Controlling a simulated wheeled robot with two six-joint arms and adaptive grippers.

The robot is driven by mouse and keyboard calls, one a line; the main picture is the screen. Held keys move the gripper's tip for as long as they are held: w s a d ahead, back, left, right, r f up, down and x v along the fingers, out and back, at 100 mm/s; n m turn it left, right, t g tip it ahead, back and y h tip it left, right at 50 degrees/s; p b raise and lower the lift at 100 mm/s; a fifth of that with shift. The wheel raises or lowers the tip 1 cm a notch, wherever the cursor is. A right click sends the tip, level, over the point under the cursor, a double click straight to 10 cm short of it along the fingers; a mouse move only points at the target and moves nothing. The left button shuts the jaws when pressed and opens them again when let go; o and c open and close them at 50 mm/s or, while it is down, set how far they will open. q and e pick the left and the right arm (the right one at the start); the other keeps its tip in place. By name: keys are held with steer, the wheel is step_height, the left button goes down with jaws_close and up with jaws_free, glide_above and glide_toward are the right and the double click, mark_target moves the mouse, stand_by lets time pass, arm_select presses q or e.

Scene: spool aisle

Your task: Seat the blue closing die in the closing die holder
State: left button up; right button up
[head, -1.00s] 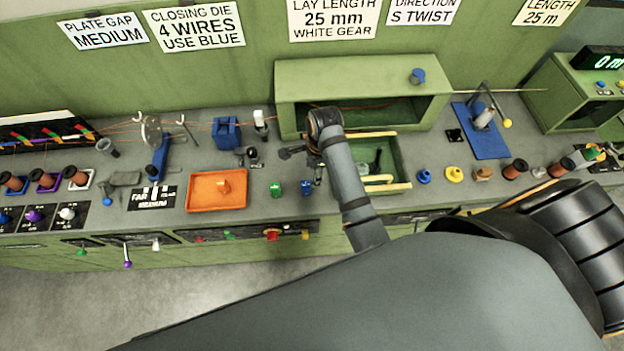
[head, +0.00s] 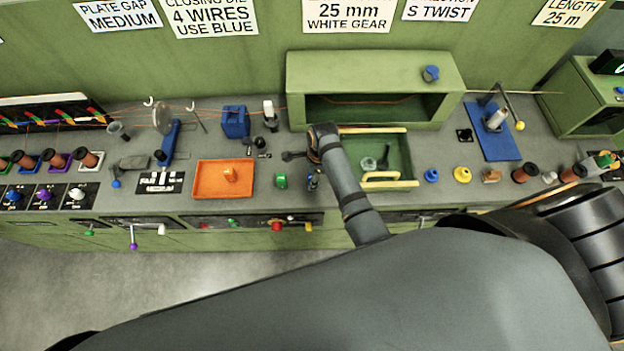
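The small blue closing die (head: 312,183) stands near the front of the bench, right of a similar green die (head: 281,181). My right gripper (head: 314,177) is down at the blue die and partly covers it. It is too small and dark to tell whether its fingers are open or closed on the die. The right wrist is just behind it, and the forearm comes up from the bottom. I cannot tell for certain which fixture is the closing die holder; a notched blue block (head: 235,122) and a small black fixture (head: 261,146) stand farther back. My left gripper is out of view.
An orange tray (head: 207,189) holding an orange piece is left of the green die. A green bin (head: 398,150) with pale rails is right of my wrist. A green open-fronted housing (head: 375,68) stands behind. Blue (head: 431,175) and yellow (head: 462,174) pieces stand farther right.

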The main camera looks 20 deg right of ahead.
steer(key=shift+w+f, duration=0.15)
steer(key=shift+f, duration=0.5)
jaws_close()
steer(key=shift+r, duration=0.1)
